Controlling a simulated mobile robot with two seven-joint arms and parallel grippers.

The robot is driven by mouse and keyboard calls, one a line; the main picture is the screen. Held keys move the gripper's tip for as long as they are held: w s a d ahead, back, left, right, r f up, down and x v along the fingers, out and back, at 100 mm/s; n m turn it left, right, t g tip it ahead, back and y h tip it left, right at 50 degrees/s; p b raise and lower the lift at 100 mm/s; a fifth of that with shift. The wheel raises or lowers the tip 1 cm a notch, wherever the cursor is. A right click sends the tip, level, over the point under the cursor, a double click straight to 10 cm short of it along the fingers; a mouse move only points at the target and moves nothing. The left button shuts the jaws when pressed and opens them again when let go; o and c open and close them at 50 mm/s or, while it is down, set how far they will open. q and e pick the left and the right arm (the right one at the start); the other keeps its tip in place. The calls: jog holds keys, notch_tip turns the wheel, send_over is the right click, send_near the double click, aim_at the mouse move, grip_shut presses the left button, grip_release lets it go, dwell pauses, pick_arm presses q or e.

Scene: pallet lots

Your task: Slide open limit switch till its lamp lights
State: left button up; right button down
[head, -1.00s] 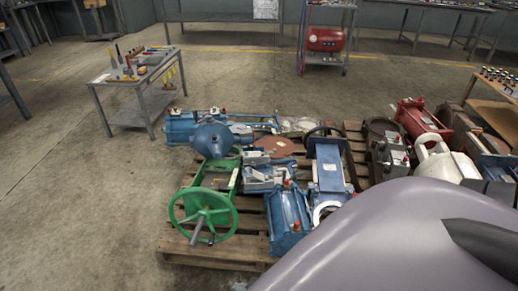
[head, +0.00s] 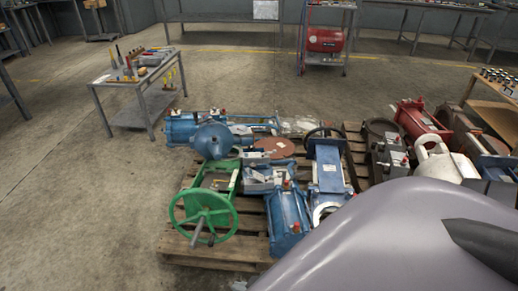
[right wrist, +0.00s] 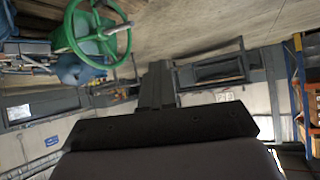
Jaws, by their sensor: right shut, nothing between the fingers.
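I cannot pick out the limit switch or a lamp for certain in either view. Several valves and actuators lie on a wooden pallet (head: 205,251) in the head view. Among them are a green valve with a handwheel (head: 204,217), a blue actuator with a round cone-shaped housing (head: 212,140) and a blue valve body (head: 328,170). My right gripper (right wrist: 157,72) shows in the right wrist view, its fingers together and empty, apart from the green handwheel (right wrist: 103,33) at upper left. My left gripper is out of view.
My own arm covers the lower right of the head view and hides part of the pallets. A red actuator (head: 418,118) and a cream-white casting (head: 445,163) lie at right. A tool table (head: 133,87) stands at back left. Concrete floor is clear at left.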

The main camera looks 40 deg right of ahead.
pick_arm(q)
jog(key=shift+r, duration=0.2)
pick_arm(e)
jog(key=shift+w+d, duration=0.15)
dwell(0.3)
jog(key=shift+c, duration=1.8)
grip_release()
pick_arm(q)
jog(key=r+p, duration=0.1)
jog(key=p, duration=0.1)
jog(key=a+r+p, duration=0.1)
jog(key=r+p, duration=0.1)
jog(key=p, duration=0.1)
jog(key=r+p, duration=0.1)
jog(key=p, duration=0.1)
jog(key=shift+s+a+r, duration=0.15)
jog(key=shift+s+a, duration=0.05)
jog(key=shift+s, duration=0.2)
pick_arm(e)
jog(key=v, duration=0.8)
jog(key=shift+f, duration=0.1)
